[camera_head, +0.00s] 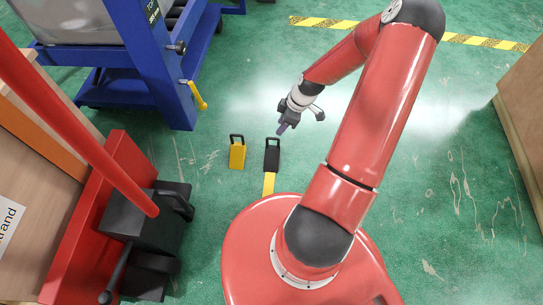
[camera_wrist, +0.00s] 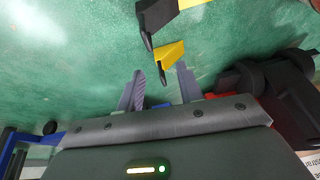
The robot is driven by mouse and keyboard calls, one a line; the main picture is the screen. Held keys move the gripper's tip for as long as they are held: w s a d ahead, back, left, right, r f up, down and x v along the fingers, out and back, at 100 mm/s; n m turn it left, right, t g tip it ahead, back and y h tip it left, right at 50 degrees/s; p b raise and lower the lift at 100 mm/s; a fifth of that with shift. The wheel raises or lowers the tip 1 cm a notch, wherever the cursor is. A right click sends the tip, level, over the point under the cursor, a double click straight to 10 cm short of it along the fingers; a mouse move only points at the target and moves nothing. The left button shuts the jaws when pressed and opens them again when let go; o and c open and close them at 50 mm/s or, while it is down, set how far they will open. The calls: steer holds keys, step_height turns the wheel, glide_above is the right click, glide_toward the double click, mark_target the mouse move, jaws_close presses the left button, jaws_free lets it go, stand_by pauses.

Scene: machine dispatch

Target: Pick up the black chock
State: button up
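The black chock (camera_head: 272,156) is a wedge with a loop handle, lying on the green floor just beyond my red base. In the wrist view the black chock (camera_wrist: 154,17) is at the top, partly cut off by the frame edge. My gripper (camera_head: 283,128) is above the floor, slightly beyond and to the right of the black chock in the head view. In the wrist view my gripper (camera_wrist: 161,73) has its two grey fingers spread, with nothing held between them. The black chock lies outside the finger gap.
A yellow chock (camera_head: 237,155) stands left of the black one; the wrist view shows the yellow chock (camera_wrist: 168,54) past the fingertips. A blue frame (camera_head: 165,75) is at upper left, and a red and black machine (camera_head: 128,215) at lower left. The floor to the right is open.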

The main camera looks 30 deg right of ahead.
steer(key=t+y+b, duration=0.1)
steer(key=t, duration=0.1)
glide_toward(270, 139)
step_height(270, 139, down, 4)
steer(key=shift+n, duration=0.3)
steer(key=x, duration=0.2)
steer(key=b+x, duration=0.1)
steer(key=x, duration=0.2)
steer(key=w+x, duration=0.1)
steer(key=x, duration=0.2)
steer(key=shift+a+r, duration=0.2)
steer(key=shift+a, duration=0.05)
steer(key=shift+c, duration=0.3)
jaws_close()
